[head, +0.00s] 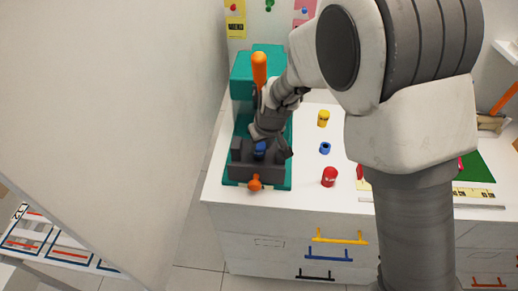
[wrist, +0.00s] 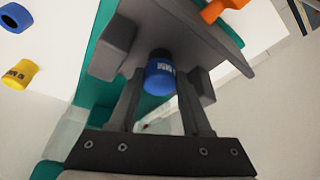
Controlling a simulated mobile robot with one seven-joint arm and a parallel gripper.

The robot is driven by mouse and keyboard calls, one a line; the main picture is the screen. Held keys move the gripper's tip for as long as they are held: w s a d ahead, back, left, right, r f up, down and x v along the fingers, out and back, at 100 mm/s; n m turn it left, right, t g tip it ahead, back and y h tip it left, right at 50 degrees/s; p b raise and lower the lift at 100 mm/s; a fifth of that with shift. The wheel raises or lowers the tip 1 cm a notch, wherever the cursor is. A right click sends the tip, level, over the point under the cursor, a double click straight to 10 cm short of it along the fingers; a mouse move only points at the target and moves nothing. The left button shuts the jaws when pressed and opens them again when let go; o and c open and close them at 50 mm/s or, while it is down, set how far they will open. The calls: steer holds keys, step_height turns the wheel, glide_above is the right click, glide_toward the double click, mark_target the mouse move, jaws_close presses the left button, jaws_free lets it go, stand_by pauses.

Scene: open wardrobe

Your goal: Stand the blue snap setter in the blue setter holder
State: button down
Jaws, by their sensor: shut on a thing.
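The blue snap setter (wrist: 160,77) is between the fingers of my gripper (wrist: 159,92) in the wrist view, with pale lettering on its side. My gripper (head: 268,142) is shut on it, low at the dark grey front part of the green press. In the head view a small blue part of the setter (head: 260,149) shows; my gripper hides the rest. The blue setter holder (head: 325,148) is a short round cup with a dark opening, on the white top to the right of the press. It also shows at the wrist view's upper left corner (wrist: 15,17).
The green press (head: 243,75) has an orange lever (head: 259,70) and an orange knob (head: 255,183). A yellow cup (head: 323,118) and a red cup (head: 329,176) stand behind and in front of the blue holder. A large pale panel (head: 110,90) fills the left.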

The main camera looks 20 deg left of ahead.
mark_target(260, 147)
steer(key=c, duration=1)
jaws_free()
jaws_close()
steer(key=shift+r+p, duration=0.85)
steer(key=shift+r, duration=0.55)
steer(key=shift+r+p, duration=1.15)
steer(key=shift+r, duration=0.7)
